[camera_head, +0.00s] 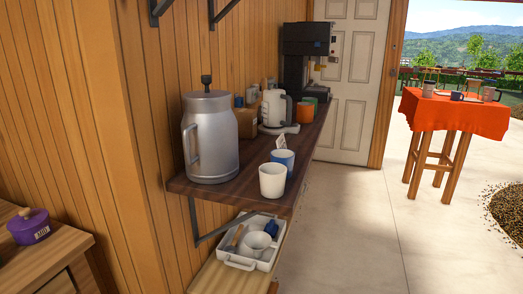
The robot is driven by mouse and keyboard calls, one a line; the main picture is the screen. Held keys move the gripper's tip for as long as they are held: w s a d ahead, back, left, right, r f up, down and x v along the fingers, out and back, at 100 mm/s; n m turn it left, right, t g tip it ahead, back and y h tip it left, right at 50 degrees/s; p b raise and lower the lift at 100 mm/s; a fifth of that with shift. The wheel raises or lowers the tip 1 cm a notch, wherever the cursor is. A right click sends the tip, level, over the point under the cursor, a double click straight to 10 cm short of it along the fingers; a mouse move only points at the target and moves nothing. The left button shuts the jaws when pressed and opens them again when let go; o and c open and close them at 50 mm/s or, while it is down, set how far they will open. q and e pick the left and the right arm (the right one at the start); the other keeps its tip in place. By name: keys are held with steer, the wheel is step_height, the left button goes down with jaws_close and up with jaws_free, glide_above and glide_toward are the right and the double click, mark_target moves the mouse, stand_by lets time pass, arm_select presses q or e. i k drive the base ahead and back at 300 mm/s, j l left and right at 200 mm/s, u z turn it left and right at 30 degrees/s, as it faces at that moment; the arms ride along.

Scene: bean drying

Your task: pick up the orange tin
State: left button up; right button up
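A small orange cylinder (305,112), which may be the orange tin, stands upright on the dark wooden wall shelf (238,160). It is towards the far end, just beyond the white kettle. It is too small to tell whether it is a tin or a cup. A green thing shows right behind it. Neither of my grippers is in view, and nothing is seen touching the orange cylinder.
On the shelf, a large metal jug (211,140), a white cup (272,181), a blue cup (283,160) and a white kettle (273,108) stand nearer. A black coffee machine (303,55) stands behind. A white tray (237,263) sits below.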

mark_target(305, 110)
steer(key=i+l, duration=0.3)
steer(key=l, duration=0.15)
steer(key=i+l, duration=0.25)
steer(key=l, duration=0.2)
steer(key=i+l, duration=0.3)
steer(key=l, duration=0.2)
steer(key=i+l, duration=0.25)
steer(key=l, duration=0.2)
steer(key=i+l, duration=0.3)
steer(key=l, duration=0.15)
